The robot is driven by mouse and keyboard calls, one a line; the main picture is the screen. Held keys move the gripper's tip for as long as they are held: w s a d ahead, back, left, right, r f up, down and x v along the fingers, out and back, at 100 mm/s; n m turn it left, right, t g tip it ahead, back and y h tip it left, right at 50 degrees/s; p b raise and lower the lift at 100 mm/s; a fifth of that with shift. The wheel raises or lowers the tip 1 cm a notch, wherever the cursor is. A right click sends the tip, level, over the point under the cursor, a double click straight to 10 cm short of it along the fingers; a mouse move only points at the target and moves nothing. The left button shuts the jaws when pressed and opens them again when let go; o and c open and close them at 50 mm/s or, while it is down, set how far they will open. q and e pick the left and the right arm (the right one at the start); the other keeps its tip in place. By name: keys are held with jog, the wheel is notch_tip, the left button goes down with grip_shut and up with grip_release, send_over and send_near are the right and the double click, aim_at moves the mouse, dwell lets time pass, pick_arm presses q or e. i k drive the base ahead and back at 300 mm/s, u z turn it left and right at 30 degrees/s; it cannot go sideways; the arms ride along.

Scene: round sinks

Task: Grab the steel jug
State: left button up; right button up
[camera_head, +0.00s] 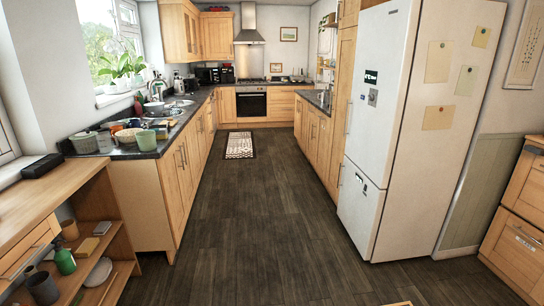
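I cannot pick out the steel jug for certain; things on the far counters are too small to tell. The round sinks (179,103) are set in the left counter, with small items crowded around them. Neither of my grippers is in view.
A dark floor aisle (250,215) runs clear between the left cabinets (184,172) and the white fridge (372,110) on the right. A patterned mat (240,145) lies near the far oven (251,103). A wooden shelf unit (75,200) stands close at left. A green cup (146,140) sits on the left counter's near end.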

aim_at(324, 94)
jog(key=i, duration=9.55)
jog(key=z, duration=1.7)
